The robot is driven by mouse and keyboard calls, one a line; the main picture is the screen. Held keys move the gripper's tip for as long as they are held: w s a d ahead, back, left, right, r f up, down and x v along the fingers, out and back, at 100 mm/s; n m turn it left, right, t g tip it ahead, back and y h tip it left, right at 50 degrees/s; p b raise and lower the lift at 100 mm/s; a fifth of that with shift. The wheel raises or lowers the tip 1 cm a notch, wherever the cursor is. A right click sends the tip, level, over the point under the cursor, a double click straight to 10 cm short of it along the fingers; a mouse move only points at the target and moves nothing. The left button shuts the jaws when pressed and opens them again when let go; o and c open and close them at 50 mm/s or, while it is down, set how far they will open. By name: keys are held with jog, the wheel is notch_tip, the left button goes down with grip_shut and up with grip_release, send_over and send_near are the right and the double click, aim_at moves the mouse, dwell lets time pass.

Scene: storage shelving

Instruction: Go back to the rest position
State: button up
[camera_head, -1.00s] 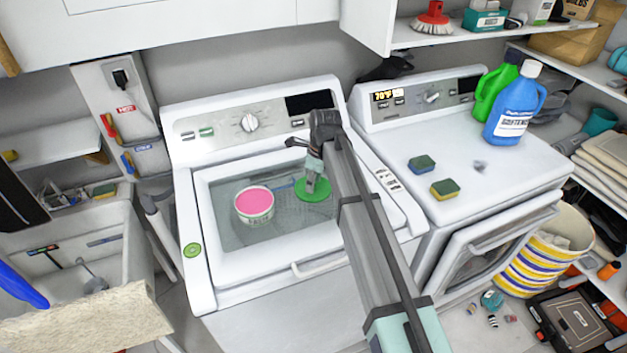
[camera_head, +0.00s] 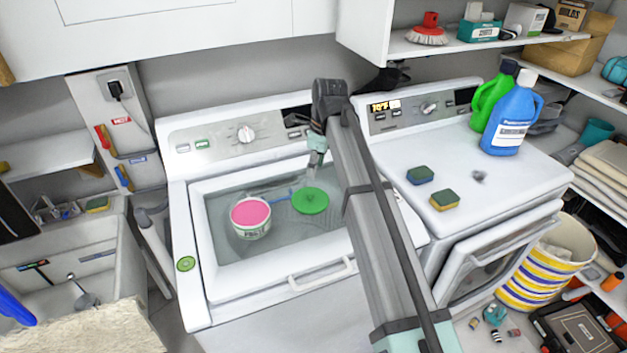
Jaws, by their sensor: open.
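My arm reaches up from the bottom right across the front of the washer (camera_head: 320,283). My gripper (camera_head: 314,172) points down above the washer's lid, just above a green round disc (camera_head: 310,201). The fingers are small in the picture and look apart from the disc, with nothing between them. A white tub with a pink top (camera_head: 251,217) stands to the left of the disc on the glass lid. A thin blue thing lies between the tub and the disc.
A dryer (camera_head: 520,190) stands to the right, with two sponges (camera_head: 444,199), a blue jug (camera_head: 513,120) and a green jug (camera_head: 490,100) on top. A shelf (camera_head: 480,43) hangs above it. A sink (camera_head: 65,265) is at the left. A striped basket (camera_head: 535,272) stands at the right.

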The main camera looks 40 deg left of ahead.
jog(key=shift+d+r, duration=0.15)
jog(key=shift+r, duration=0.6)
